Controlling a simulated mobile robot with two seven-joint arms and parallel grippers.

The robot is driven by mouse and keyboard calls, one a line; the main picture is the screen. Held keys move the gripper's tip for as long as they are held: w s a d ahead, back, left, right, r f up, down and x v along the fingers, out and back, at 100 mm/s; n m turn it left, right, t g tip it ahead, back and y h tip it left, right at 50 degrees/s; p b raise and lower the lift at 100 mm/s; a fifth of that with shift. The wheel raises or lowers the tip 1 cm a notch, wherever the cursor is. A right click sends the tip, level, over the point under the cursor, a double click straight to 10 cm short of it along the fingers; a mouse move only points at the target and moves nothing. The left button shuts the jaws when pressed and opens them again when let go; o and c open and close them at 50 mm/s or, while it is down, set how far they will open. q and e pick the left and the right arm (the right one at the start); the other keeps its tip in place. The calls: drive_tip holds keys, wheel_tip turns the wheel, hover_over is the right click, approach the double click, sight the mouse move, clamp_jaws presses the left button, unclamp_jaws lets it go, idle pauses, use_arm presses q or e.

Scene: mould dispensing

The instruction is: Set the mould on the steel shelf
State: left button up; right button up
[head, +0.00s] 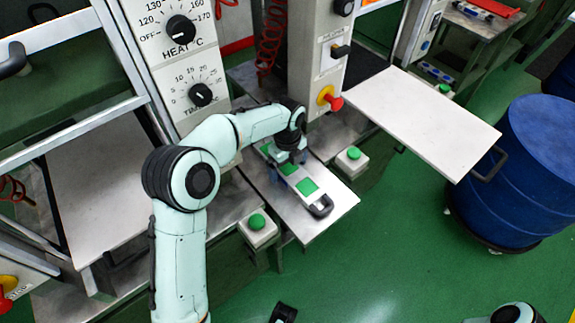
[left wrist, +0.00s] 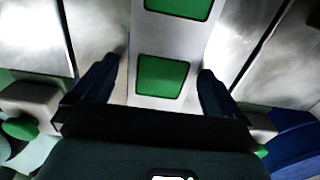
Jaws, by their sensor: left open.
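The mould (head: 316,194) is a pale grey bar with green square cavities and a dark loop handle at its near end. It lies flat on the steel shelf (head: 310,229) that juts out below the control panel. My left gripper (head: 291,157) is over the mould, partly hiding its middle. In the left wrist view the mould (left wrist: 203,52) runs up the middle, and my left gripper (left wrist: 155,85) is open with one dark finger on each side of it. I cannot tell whether the fingers touch it.
Green push buttons (head: 257,222) and (head: 353,154) flank the shelf. The heat and time panel (head: 180,60) and a red stop knob (head: 331,101) stand behind. A white board (head: 425,122) sticks out to the right, near a blue drum (head: 535,165). The floor in front is clear.

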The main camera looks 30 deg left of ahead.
use_arm(q)
wheel_tip(320, 180, up, 12)
drive_tip(key=p, duration=0.2)
idle(0.6)
